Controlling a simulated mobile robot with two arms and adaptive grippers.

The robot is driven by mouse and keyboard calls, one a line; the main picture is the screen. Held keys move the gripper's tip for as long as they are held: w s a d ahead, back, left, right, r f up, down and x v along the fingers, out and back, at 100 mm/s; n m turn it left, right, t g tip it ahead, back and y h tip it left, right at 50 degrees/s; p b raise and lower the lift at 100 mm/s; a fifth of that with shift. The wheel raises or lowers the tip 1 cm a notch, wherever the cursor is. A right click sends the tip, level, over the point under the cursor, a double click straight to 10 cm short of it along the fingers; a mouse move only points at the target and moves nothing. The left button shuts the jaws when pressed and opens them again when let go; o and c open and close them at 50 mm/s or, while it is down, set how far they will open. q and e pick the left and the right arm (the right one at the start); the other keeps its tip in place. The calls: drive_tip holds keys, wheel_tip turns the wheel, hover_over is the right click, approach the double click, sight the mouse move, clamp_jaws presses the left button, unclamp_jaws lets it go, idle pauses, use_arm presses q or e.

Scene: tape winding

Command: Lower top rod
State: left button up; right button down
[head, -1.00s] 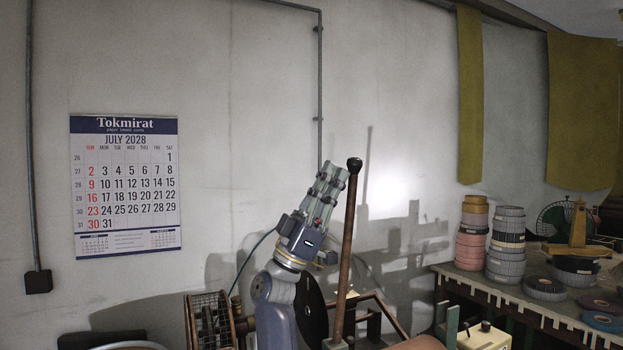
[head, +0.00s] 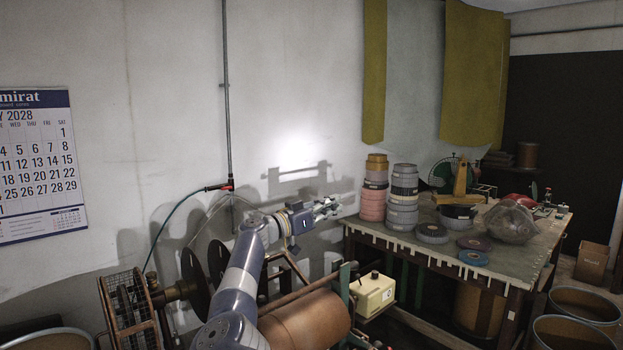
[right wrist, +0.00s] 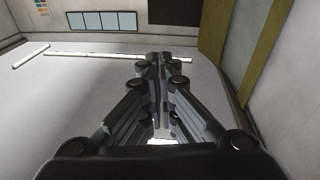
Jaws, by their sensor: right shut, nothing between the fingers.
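The winding machine stands in the lower middle of the head view, with a brown roller (head: 305,322). A reddish-brown rod (head: 300,296) lies at a low slant just above the roller, its near end hidden by my right arm. No rod stands upright in this view. My right gripper (head: 336,206) is raised above the machine and points right, apart from the rod. It is shut and empty; in the right wrist view the fingers (right wrist: 160,68) meet with nothing between them. My left gripper is not in view.
A table (head: 400,238) at right holds stacked tape rolls (head: 403,200) and a plastic-wrapped bundle (head: 511,222). A cream box (head: 373,294) sits beside the roller. A wire cage wheel (head: 130,308) and dark discs (head: 194,283) are at left. Open barrels (head: 583,303) stand at far right.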

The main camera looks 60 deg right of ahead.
drive_tip(key=d+f+y, duration=0.1)
drive_tip(key=d+f, duration=0.1)
drive_tip(key=f, duration=0.2)
drive_tip(key=s+d+f+t+y, duration=0.1)
drive_tip(key=d+f, duration=0.1)
drive_tip(key=f, duration=0.2)
drive_tip(key=d+f+y, duration=0.2)
drive_tip(key=f, duration=0.2)
drive_tip(key=shift+s+f+n+t, duration=0.25)
drive_tip(key=shift+f+n+t, duration=0.05)
drive_tip(key=shift+t, duration=0.1)
drive_tip(key=shift+d+f+y, duration=0.15)
drive_tip(key=shift+f+y, duration=0.15)
drive_tip(key=shift+f, duration=0.5)
drive_tip(key=shift+r, duration=0.15)
drive_tip(key=r+p, duration=0.2)
drive_tip(key=w+a+r+p, duration=0.1)
drive_tip(key=shift+a+r+p, duration=0.1)
drive_tip(key=shift+r+p, duration=0.2)
drive_tip(key=shift+p, duration=0.1)
drive_tip(key=b+v, duration=0.4)
drive_tip(key=v, duration=0.6)
drive_tip(key=shift+s+r, duration=0.2)
drive_tip(key=shift+r, duration=0.15)
drive_tip(key=shift+w+f, duration=0.1)
